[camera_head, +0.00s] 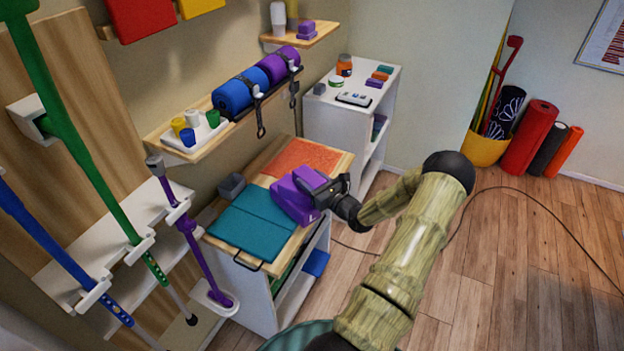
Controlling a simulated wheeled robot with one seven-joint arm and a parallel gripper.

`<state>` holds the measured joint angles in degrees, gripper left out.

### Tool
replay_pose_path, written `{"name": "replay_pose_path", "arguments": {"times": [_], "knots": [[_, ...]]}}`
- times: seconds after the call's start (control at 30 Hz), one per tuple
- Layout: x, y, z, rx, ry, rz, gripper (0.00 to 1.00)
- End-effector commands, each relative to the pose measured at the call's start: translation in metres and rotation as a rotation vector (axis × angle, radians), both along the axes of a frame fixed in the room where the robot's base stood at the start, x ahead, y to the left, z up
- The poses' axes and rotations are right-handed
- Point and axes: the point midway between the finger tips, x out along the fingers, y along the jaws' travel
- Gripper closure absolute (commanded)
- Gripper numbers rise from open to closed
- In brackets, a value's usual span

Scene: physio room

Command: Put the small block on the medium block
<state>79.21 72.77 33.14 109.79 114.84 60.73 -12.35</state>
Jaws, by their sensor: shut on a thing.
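Purple blocks (290,203) stand on the wooden top of the low cabinet, at the right edge of a folded teal mat. A white letter that looks like an L shows on the lower front face. The separate blocks are hard to tell apart here. My dark gripper (312,188) reaches in from the right over the top of this purple group and is shut on a purple piece, which looks like the small block. The fingers hide most of it. I cannot tell whether it rests on the block below or is just above it.
The teal mat (254,221) and an orange mat (301,157) cover much of the cabinet top. A grey block (231,186) stands at its back left. A shelf with blue and purple rolls (235,96) hangs above. A white cabinet (335,112) with small items stands behind.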

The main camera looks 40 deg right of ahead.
Motion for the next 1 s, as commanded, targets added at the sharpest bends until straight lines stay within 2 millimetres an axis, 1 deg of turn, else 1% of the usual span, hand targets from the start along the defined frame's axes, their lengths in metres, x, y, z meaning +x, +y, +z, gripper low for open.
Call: {"name": "replay_pose_path", "arguments": {"times": [0.17, 0.3, 0.33, 0.4, 0.43, 0.67, 0.8, 0.87, 1.0], "knots": [[0.0, 0.0, 0.0, -0.001, -0.001, 0.0, 0.72], [0.0, 0.0, -0.004, 0.0, 0.0, 0.0, 0.72], [0.0, 0.0, -0.003, 0.0, 0.0, 0.0, 0.46], [0.0, 0.0, -0.003, 0.0, 0.0, 0.0, 0.32], [0.0, 0.0, -0.003, 0.0, 0.0, 0.0, 0.28], [0.0, 0.0, -0.003, 0.0, 0.0, 0.0, 0.28], [0.0, 0.0, 0.002, -0.001, -0.001, 0.0, 0.28], [-0.005, -0.001, 0.0, 0.0, 0.0, -0.001, 0.28], [-0.025, -0.001, -0.001, 0.0, 0.0, -0.002, 0.28]]}}
